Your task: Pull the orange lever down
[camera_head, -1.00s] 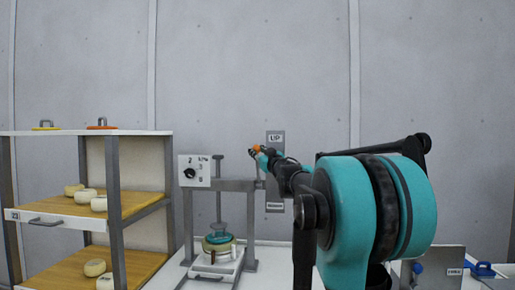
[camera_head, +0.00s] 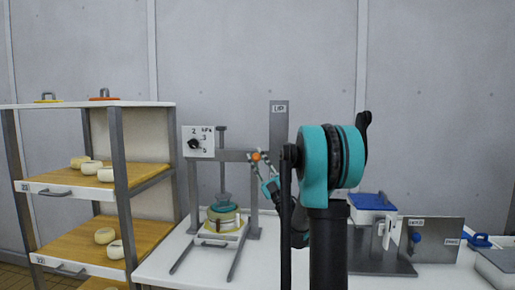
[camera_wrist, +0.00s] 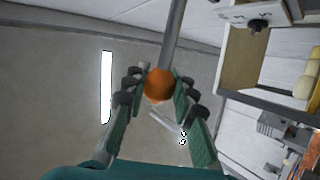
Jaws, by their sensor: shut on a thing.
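The orange lever knob (camera_wrist: 159,85) sits between my gripper's fingers (camera_wrist: 160,92) in the wrist view, at the end of a grey rod (camera_wrist: 172,35). The teal and black fingers close around it from both sides. In the head view the orange knob (camera_head: 256,156) shows at the tip of my gripper (camera_head: 262,169), in front of the press frame's crossbar. An upright grey plate (camera_head: 279,125) labelled "UP" stands behind the lever. Its lower part is hidden by my arm.
The press holds a teal-lidded round mould (camera_head: 223,210) on a stand. A dial panel (camera_head: 198,142) is at its upper left. A shelf (camera_head: 80,190) with several cheeses stands at left. A blue-lidded box (camera_head: 372,202) and metal plates (camera_head: 431,240) are at right.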

